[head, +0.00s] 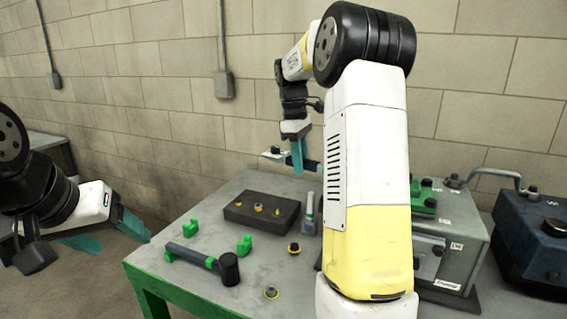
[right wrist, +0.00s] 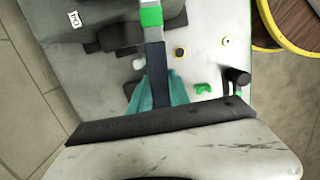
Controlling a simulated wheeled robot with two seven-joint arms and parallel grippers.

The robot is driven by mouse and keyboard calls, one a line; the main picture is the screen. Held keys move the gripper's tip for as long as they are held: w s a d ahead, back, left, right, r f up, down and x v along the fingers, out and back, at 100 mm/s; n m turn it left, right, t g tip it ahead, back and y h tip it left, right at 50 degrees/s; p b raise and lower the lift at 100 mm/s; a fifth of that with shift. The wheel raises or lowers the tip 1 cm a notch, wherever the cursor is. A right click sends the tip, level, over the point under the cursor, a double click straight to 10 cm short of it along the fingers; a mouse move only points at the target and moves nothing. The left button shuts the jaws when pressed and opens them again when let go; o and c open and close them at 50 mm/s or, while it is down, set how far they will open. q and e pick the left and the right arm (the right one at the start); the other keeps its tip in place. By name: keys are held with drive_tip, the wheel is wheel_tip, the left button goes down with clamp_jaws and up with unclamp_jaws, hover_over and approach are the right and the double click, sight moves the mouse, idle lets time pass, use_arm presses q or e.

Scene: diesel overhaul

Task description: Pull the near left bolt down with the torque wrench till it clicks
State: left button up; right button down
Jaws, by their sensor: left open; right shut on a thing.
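My right gripper (head: 298,155) is raised above the far side of the bench, its teal fingers pointing down. In the right wrist view, its fingers (right wrist: 155,95) are shut on the dark handle of the torque wrench (right wrist: 156,58), which has a green band and a grey section beyond. The wrench's far end is cut off at the picture's top edge. My left gripper (head: 108,234) is open and empty, left of the bench. A grey engine block (head: 450,245) with green parts on top stands at the right, partly hidden by my right arm. I cannot make out the near left bolt.
The grey bench (head: 185,285) has a green edge. It bears a dark block (head: 240,214) with several brass-coloured pieces, a black-headed mallet (head: 229,268), green clips (head: 245,244) and loose yellow-ringed pieces (head: 271,293). A blue box (head: 525,240) stands far right. A wall runs behind.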

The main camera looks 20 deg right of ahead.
drive_tip(key=shift+w+d+r, duration=0.1)
drive_tip(key=shift+r, duration=1.7)
drive_tip(key=shift+r, duration=3)
drive_tip(key=s+a, duration=0.3)
drive_tip(key=s, duration=0.3)
drive_tip(key=shift+s, duration=0.25)
